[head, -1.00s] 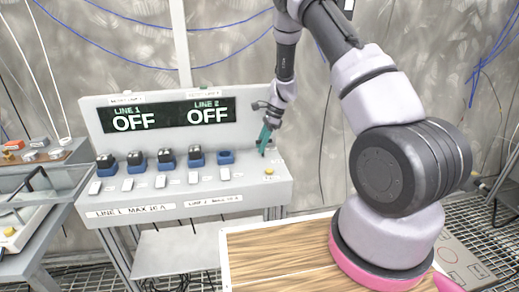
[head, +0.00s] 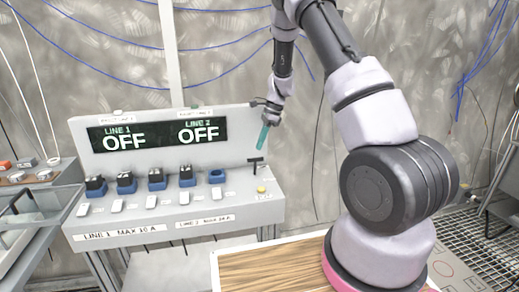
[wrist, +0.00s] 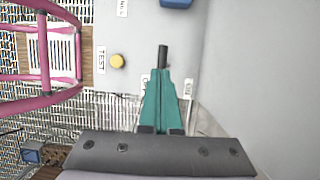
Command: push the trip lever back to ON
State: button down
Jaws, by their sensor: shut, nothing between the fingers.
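The trip lever (head: 256,161) is a dark T-shaped handle at the right end of the grey console, below the display. In the wrist view a dark rod (wrist: 162,57), likely part of the lever, shows just beyond my fingertips. My gripper (head: 262,146) has teal fingers, shut with nothing between them, pointing down just above the lever. It also shows in the wrist view (wrist: 163,75). I cannot tell whether the fingertips touch the lever. The display (head: 160,134) reads OFF for LINE 1 and OFF for LINE 2.
A yellow button (head: 261,189) sits in front of the lever, beside a TEST label in the wrist view. Blue sockets (head: 217,177), several holding dark plugs, and white switches (head: 150,203) line the console.

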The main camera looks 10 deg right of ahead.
jog(key=s+a+r+t+h, duration=0.2)
jog(key=s+a, duration=0.1)
jog(key=s, duration=0.2)
jog(key=t+h, duration=0.2)
jog(key=t, duration=0.1)
send_over(255, 167)
jog(key=s, duration=0.3)
notch_tip(255, 167, down, 7)
dwell(0.7)
jog(key=shift+w+d+r+g, duration=0.1)
jog(key=shift+w+r+g, duration=0.2)
jog(key=shift+g, duration=0.4)
jog(key=shift+w+r+g, duration=0.2)
jog(key=shift+w+g, duration=0.9)
jog(key=shift+w, duration=1.95)
